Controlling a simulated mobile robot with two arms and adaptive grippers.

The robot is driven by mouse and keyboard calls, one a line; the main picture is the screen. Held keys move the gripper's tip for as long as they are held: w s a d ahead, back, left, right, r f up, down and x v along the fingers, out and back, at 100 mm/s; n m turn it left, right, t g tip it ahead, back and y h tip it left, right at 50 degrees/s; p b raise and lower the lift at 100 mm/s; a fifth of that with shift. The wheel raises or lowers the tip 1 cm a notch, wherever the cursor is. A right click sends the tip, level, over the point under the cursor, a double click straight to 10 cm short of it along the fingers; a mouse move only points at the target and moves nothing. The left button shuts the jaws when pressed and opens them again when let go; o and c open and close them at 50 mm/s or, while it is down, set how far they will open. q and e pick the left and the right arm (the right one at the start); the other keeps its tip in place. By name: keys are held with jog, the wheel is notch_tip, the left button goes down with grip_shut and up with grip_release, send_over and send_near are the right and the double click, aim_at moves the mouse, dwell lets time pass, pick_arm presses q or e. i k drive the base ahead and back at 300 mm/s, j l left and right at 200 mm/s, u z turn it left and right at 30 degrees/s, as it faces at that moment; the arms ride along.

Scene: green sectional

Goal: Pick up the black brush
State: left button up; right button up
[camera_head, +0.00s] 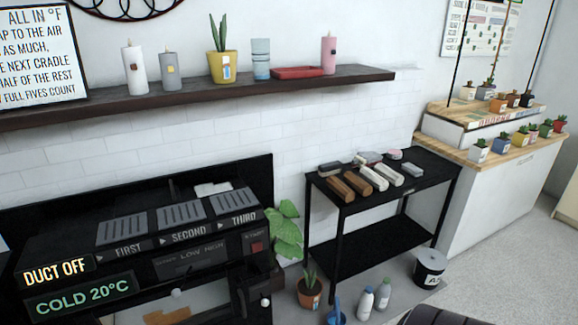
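Several brush-like blocks lie on the top of a black two-tier table (436,176) at right of centre. A dark block (330,168) at the table's back left looks like the black brush, but it is too small to be sure. Brown blocks (341,189), a beige block (373,178), a white block (390,176) and a grey block (412,170) lie in front and to its right. Neither of my grippers shows in this view.
A black unit (60,250) with lit panels stands at the left, below a dark wall shelf (290,84). A plant (286,230), a potted plant (310,288), bottles (364,303) and a black bucket (430,268) stand around the table's foot. Open floor (500,250) lies right.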

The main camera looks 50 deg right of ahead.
aim_at(334, 167)
jog(key=l+u, duration=0.15)
jog(key=l, duration=0.25)
jog(key=k+l+u, duration=0.15)
jog(key=l, duration=0.25)
jog(key=l+u, duration=0.1)
jog(key=l, duration=0.25)
jog(key=k+l+u, duration=0.15)
jog(key=l, duration=0.25)
jog(key=k+l+u, duration=0.15)
jog(key=l, duration=0.2)
jog(key=l+u, duration=0.15)
jog(key=l, duration=0.2)
jog(key=k, duration=0.05)
